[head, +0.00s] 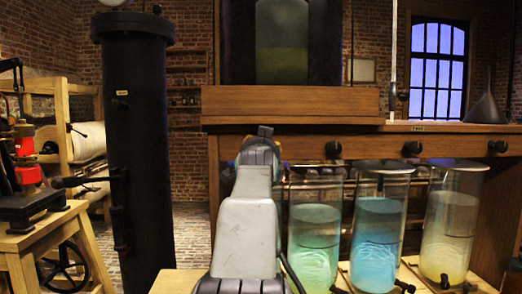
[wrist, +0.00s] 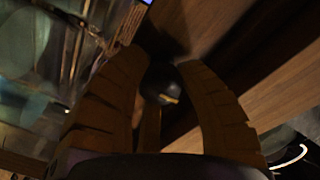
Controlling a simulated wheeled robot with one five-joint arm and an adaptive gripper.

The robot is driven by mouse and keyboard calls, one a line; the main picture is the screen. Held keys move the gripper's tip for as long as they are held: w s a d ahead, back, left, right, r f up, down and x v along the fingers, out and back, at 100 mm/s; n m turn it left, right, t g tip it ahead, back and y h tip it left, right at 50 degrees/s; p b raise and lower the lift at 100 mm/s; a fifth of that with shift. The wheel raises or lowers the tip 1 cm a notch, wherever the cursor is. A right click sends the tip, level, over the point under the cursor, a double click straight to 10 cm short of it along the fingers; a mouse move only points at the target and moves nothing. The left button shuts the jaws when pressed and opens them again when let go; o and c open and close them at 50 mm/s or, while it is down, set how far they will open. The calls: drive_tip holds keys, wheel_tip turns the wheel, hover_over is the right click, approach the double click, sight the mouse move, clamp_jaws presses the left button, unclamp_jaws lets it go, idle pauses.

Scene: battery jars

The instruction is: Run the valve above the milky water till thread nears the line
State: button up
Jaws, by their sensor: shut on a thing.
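My gripper (head: 262,140) reaches up to the wooden bench front, left of the visible knobs. In the wrist view my gripper (wrist: 166,66) has its fingers closed around a dark round knob (wrist: 160,84) with a small yellow mark. That knob is hidden behind my gripper in the head view. Three glass jars stand to the right: a pale green one (head: 314,230), a blue one (head: 378,222) and a cloudy grey one, yellowish at the bottom (head: 448,228). Dark thin marks show on the jars. Anything directly behind my arm is hidden, so I cannot tell which jar is below the held knob.
More dark knobs (head: 333,149), (head: 412,148), (head: 498,146) line the bench front (head: 300,149). A tall black column (head: 140,150) stands at the left, beside a wooden frame with rolls (head: 88,140). A large tank (head: 282,40) stands above the bench. Jar glass (wrist: 50,65) lies close to my gripper's left.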

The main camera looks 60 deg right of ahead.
drive_tip(key=shift+s+r, duration=0.1)
drive_tip(key=n+b, duration=0.1)
drive_tip(key=n, duration=0.2)
drive_tip(key=shift+r+n+h+b, duration=0.15)
drive_tip(key=shift+n+h+b, duration=0.3)
drive_tip(key=shift+n, duration=1.15)
drive_tip(key=shift+a+r+n+t, duration=0.1)
drive_tip(key=shift+n+t, duration=0.2)
drive_tip(key=o, duration=0.9)
drive_tip(key=shift+o, duration=1.4)
drive_tip(key=shift+f, duration=0.2)
drive_tip(key=shift+y, duration=0.25)
drive_tip(key=shift+a, duration=0.1)
drive_tip(key=v, duration=1.1)
drive_tip(key=shift+a, duration=0.35)
